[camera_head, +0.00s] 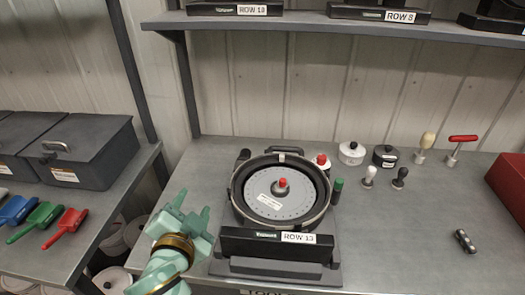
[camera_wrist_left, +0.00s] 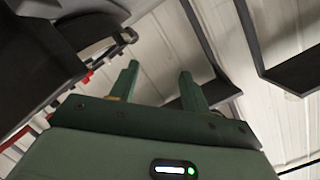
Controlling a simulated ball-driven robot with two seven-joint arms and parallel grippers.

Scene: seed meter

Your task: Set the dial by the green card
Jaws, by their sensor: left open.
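The seed meter (camera_head: 238,212) is a round black housing on the bench, holding a grey disc (camera_head: 290,207) with a red-topped knob (camera_head: 282,183) at its centre. A black block labelled ROW 13 (camera_head: 262,238) stands at its front. I cannot make out a separate dial or a green card. My left gripper (camera_head: 194,207) is open and empty, to the left of the meter and apart from it. Its two fingers (camera_wrist_left: 158,84) show empty in the left wrist view, with a dark housing (camera_wrist_left: 50,50) at upper left. My right gripper is not in view.
Behind the meter stand a white pot (camera_head: 351,153), a black pot (camera_head: 385,156) and several handled tools. A green-capped bottle (camera_head: 337,190) is close to its right side. Scoops (camera_head: 40,218) and dark bins (camera_head: 85,150) occupy the left bench. The right bench front is mostly clear.

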